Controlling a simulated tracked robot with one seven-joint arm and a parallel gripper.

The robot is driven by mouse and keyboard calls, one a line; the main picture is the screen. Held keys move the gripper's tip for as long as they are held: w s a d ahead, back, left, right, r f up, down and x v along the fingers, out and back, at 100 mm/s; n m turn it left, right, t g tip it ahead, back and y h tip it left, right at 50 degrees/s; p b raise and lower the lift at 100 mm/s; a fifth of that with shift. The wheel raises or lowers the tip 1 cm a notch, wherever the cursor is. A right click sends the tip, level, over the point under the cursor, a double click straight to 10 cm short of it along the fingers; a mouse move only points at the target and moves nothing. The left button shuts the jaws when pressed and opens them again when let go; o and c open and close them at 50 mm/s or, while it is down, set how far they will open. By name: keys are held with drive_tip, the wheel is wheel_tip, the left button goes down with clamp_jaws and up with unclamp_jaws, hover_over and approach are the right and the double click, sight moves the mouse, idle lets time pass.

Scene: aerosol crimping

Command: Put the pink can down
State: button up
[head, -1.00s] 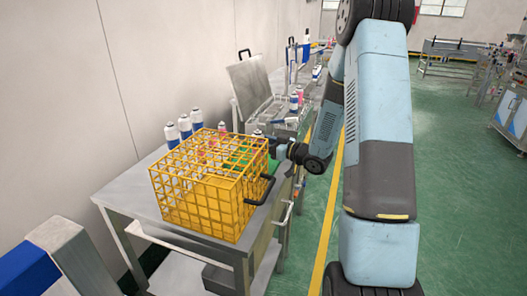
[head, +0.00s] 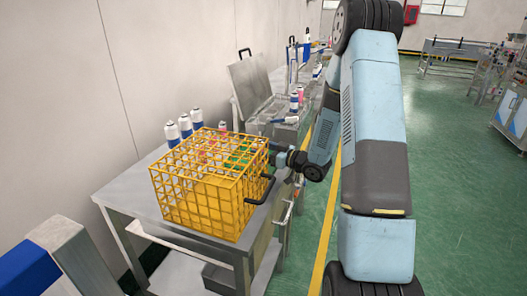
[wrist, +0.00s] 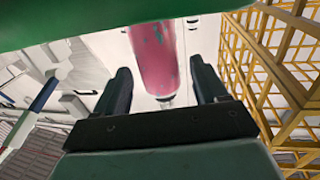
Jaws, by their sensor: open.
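In the wrist view the pink can (wrist: 156,58) shows between the two dark fingers of my gripper (wrist: 162,72). The fingers stand apart, with a visible gap on each side of the can. The can's upper part is cut off by a green shape along the top edge. In the head view my gripper is largely hidden behind the yellow wire basket (head: 243,215), at its far right side. I cannot make out for sure which pink patch behind the basket's wires is this can.
The basket stands on a grey metal table (head: 128,191); its bars rise close on the right in the wrist view (wrist: 262,70). White-and-blue cans (head: 185,125) stand behind it by the wall. A machine with a raised lid (head: 250,85) is beyond. The green floor (head: 455,200) is open.

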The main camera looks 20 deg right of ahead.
drive_tip(key=shift+r, duration=0.15)
drive_tip(key=v, duration=1.2)
drive_tip(key=w+d+r+m+h, duration=0.1)
drive_tip(key=w+r+h, duration=0.3)
drive_tip(key=r+h, duration=0.35)
drive_tip(key=s+r+m+g+h, duration=0.2)
drive_tip(key=s+r+m+h, duration=0.1)
drive_tip(key=s+r+h, duration=0.4)
drive_tip(key=s+a+r+m+g, duration=0.1)
drive_tip(key=s+a+r+g, duration=0.1)
drive_tip(key=s, duration=0.6)
drive_tip(key=s+a+r+m+g+y, duration=0.1)
drive_tip(key=s+a+r+m, duration=0.1)
drive_tip(key=s, duration=0.6)
drive_tip(key=s+a+r+m+g+y, duration=0.1)
drive_tip(key=s+a+r+g, duration=0.1)
drive_tip(key=s+a, duration=0.3)
drive_tip(key=s+r, duration=0.1)
drive_tip(key=s, duration=0.3)
drive_tip(key=shift+r+m+g, duration=0.3)
drive_tip(key=shift+d, duration=0.1)
drive_tip(key=shift+c, duration=0.2)
